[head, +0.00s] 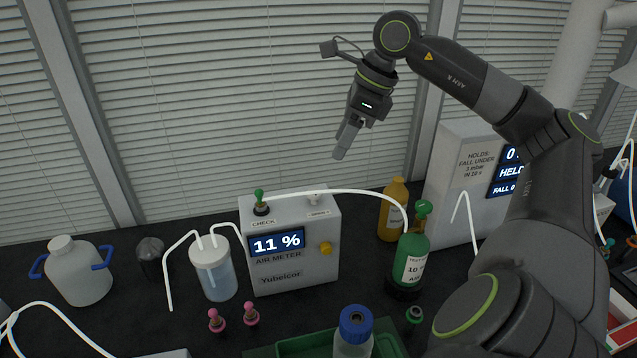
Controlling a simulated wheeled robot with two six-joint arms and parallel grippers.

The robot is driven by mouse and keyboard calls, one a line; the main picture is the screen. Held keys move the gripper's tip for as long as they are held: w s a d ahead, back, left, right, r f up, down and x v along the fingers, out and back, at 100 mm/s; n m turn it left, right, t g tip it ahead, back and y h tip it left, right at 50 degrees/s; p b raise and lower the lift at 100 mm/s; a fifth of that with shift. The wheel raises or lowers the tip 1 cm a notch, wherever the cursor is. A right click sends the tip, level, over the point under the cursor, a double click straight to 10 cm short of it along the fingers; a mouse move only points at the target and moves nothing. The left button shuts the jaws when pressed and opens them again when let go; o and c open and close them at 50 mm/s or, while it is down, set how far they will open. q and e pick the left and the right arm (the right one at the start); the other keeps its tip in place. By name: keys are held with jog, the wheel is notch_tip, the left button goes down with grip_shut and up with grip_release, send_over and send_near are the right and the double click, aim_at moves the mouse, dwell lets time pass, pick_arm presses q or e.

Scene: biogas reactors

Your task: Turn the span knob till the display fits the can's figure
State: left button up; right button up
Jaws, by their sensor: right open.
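A white hose runs from the green fitting on the meter's top to the can. My right gripper (347,142) is open and empty, in the air above and a little right of the meter, clear of the knob. My left gripper is out of view.
A yellow-brown bottle (396,209) stands behind the can. A jar of liquid (214,270) with hoses stands left of the meter, and a white jug (77,270) farther left. A blue-capped bottle (355,330), pink fittings (251,313) and a green tray (290,347) lie in front.

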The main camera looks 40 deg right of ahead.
aim_at(315, 191)
jog(key=p+x, duration=0.2)
jog(key=x, duration=0.8)
jog(key=shift+w+a+f, duration=0.1)
jog(key=shift+a+f, duration=0.05)
jog(key=shift+f, duration=0.15)
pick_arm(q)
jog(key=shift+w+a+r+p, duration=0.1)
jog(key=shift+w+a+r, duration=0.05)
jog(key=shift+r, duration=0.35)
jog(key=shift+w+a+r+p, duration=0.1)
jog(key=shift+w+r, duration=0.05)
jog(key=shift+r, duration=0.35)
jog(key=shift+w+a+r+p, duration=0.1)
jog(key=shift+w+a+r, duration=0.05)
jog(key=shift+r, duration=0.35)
pick_arm(e)
jog(key=shift+w+a+f, duration=0.15)
jog(key=shift+w+f, duration=0.05)
jog(key=shift+f, duration=0.5)
